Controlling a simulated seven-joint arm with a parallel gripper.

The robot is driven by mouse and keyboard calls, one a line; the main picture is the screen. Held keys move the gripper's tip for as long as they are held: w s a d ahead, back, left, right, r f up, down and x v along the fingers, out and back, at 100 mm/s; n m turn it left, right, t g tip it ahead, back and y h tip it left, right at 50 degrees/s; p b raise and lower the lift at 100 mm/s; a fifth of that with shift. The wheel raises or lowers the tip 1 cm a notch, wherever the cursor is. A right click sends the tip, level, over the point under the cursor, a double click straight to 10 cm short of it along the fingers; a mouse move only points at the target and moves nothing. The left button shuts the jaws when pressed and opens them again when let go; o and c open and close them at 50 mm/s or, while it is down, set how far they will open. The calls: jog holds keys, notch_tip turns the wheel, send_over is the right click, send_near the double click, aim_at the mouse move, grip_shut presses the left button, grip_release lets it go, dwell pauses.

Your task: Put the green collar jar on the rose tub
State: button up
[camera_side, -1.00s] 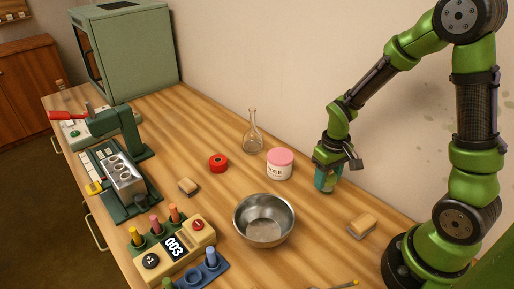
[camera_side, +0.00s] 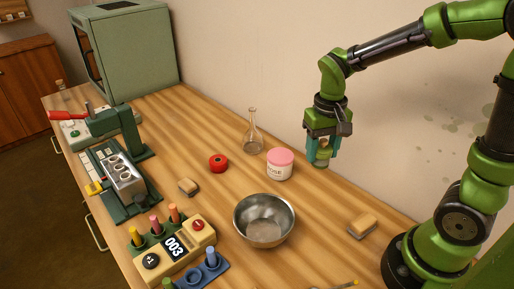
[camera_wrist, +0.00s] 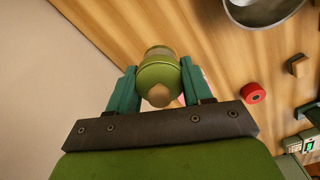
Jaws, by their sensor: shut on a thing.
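My gripper (camera_side: 321,150) is shut on the green collar jar (camera_side: 322,157) and holds it above the table, to the right of the rose tub. In the wrist view the jar (camera_wrist: 160,78) sits between the two teal fingers, its rounded green top towards the camera. The rose tub (camera_side: 280,165) is white with a pink lid and stands upright on the table near the wall. Its lid top is bare. In the wrist view only a sliver of pink shows beside the right finger.
A glass flask (camera_side: 252,138) and a red ring-shaped object (camera_side: 218,163) stand left of the tub. A metal bowl (camera_side: 264,222) is in front of it. A sponge-like block (camera_side: 362,226) lies to the right. The table between tub and block is clear.

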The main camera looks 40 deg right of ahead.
jog(key=w, duration=0.4)
jog(key=w+f, duration=0.1)
jog(key=w, duration=0.8)
jog(key=shift+d+f, duration=0.15)
jog(key=shift+d, duration=0.1)
jog(key=shift+w+f, duration=0.15)
jog(key=shift+f, duration=1.6)
jog(key=shift+f, duration=0.15)
jog(key=o, duration=1.1)
jog(key=shift+o, duration=0.2)
